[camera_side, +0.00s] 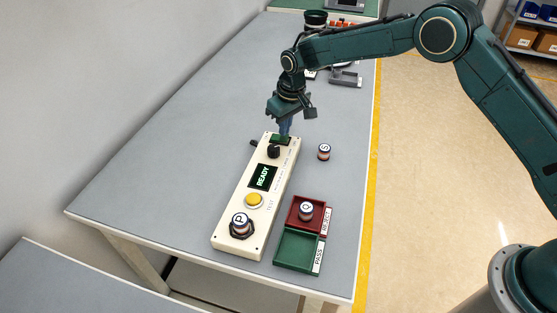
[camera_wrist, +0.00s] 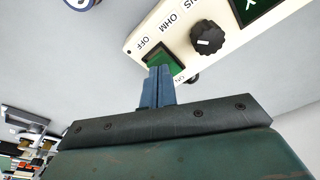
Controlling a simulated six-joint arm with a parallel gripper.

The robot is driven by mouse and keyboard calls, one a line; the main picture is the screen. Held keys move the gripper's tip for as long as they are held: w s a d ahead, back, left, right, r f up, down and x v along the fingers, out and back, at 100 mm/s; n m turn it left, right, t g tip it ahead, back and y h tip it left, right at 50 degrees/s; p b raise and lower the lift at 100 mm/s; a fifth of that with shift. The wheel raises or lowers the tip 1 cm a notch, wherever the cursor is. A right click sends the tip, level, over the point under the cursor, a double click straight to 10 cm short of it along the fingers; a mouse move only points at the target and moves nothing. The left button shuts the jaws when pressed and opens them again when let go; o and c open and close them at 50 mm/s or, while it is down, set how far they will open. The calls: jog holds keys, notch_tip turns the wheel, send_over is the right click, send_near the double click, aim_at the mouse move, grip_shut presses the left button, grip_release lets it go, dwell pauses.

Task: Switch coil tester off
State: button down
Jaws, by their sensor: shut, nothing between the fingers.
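The coil tester (camera_side: 274,210) is a long cream box on the grey table. Its display (camera_side: 262,177) reads READY. It has a yellow TEST button (camera_side: 254,200), a black knob (camera_side: 273,151) and a green switch (camera_wrist: 162,61) at its far end, with OFF marked on one side and ON on the other. A coil marked P (camera_side: 241,222) sits on its near end. My gripper (camera_side: 285,134) is shut and empty, pointing down at the green switch. In the wrist view its blue fingertips (camera_wrist: 160,69) overlap the switch; I cannot tell whether they touch. They partly hide it.
A coil marked S (camera_side: 324,151) stands on the table right of the tester. A coil marked Q (camera_side: 306,210) sits in the red REJECT tray (camera_side: 294,222); the green PASS tray (camera_side: 296,251) is empty. The table left of the tester is clear.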

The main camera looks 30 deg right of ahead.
jog(key=shift+f, duration=0.7)
dwell(0.6)
jog(key=shift+r, duration=3.6)
